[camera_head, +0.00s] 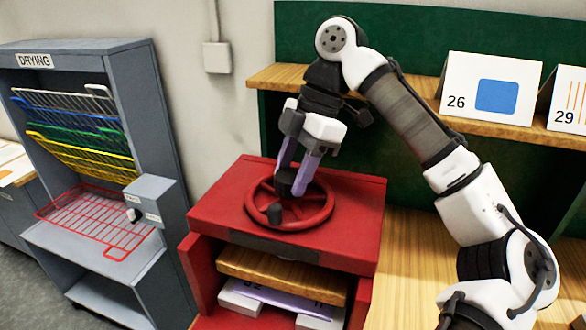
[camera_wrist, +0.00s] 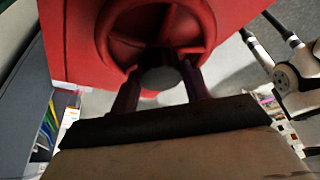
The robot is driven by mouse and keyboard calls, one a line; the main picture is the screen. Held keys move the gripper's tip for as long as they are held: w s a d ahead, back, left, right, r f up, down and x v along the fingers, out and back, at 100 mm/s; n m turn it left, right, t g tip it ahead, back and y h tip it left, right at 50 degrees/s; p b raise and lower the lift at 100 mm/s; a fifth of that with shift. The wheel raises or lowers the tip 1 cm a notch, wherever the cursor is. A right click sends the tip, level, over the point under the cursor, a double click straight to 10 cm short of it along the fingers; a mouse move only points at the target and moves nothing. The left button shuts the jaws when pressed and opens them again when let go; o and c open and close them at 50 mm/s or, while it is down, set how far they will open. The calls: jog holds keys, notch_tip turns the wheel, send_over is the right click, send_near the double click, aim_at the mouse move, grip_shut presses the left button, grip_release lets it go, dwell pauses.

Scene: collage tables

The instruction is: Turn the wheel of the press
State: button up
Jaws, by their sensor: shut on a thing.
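The red press (camera_head: 345,238) stands in the middle of the head view. Its red wheel (camera_head: 325,212) lies flat on top, and the wheel and its spokes also show in the wrist view (camera_wrist: 112,50). My gripper (camera_head: 292,186) reaches down over the wheel, its lilac fingers shut on a dark knob (camera_head: 286,176) of the wheel. In the wrist view the dark round knob (camera_wrist: 160,72) sits between the two fingers. The fingertips partly hide the wheel's middle.
A grey drying rack (camera_head: 172,150) with coloured wire shelves stands left of the press; a red wire shelf (camera_head: 95,222) juts out. A small grey box (camera_head: 150,198) sits on its side. Under the press top is a wooden board (camera_head: 280,272). A wooden shelf (camera_head: 400,98) with number cards runs behind.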

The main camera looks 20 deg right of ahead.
jog(key=o, duration=1.4)
jog(key=shift+r, duration=0.1)
jog(key=shift+v, duration=3.7)
